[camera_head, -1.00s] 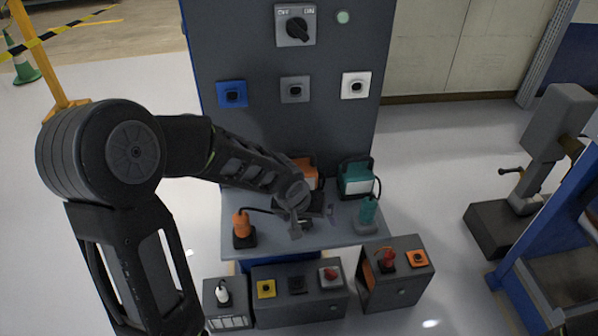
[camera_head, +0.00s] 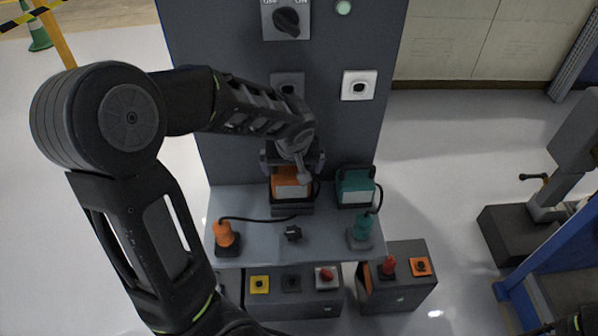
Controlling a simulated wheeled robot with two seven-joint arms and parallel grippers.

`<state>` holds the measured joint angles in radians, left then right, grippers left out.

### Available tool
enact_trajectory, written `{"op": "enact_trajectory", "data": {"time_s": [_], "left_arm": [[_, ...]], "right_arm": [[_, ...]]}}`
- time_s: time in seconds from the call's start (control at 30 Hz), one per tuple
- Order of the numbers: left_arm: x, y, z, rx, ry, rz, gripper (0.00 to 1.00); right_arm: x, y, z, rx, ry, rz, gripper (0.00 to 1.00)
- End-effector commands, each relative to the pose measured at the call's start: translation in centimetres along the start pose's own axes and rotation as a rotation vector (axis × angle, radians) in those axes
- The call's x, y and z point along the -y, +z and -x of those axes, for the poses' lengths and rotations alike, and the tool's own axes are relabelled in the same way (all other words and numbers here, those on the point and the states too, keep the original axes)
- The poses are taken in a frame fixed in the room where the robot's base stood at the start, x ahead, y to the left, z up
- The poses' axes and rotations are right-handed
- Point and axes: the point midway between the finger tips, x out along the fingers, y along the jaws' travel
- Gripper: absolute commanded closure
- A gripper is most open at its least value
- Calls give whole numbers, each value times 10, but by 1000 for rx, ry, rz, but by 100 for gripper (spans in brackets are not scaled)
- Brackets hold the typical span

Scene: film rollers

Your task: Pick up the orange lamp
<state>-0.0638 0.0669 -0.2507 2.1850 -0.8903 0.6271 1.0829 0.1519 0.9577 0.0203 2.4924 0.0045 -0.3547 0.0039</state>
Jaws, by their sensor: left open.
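The orange lamp (camera_head: 292,184) is an orange box with a pale front panel, standing on a dark base at the back of the grey shelf (camera_head: 262,243), against the dark panel. My left gripper (camera_head: 293,164) is open, directly over the lamp's top, with its fingers to either side. The gripper hides the lamp's top and handle, and I cannot tell whether it touches them. My right gripper is not in view.
A teal lamp (camera_head: 355,188) stands close on the right. An orange plug-like piece (camera_head: 225,234), a teal one (camera_head: 362,229) and a small black knob (camera_head: 293,234) are on the shelf's front. Switch boxes (camera_head: 315,303) stand below.

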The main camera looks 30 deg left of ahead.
Motion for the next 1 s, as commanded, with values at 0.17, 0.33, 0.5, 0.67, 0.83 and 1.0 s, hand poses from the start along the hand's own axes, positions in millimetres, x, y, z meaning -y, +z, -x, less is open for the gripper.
{"op": "enact_trajectory", "data": {"time_s": [0.17,0.33,0.5,0.67,0.83,1.0], "left_arm": [[0,0,0,0,0,0,0],[1,0,-8,2,-3,-2,0],[0,0,-25,2,-1,-1,0],[0,0,-26,0,0,-1,0],[0,0,-27,1,0,-1,0],[1,1,-42,4,-2,-3,0]], "right_arm": [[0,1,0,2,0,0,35],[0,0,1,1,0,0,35],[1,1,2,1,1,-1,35],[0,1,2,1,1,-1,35],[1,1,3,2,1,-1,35],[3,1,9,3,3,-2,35]]}}
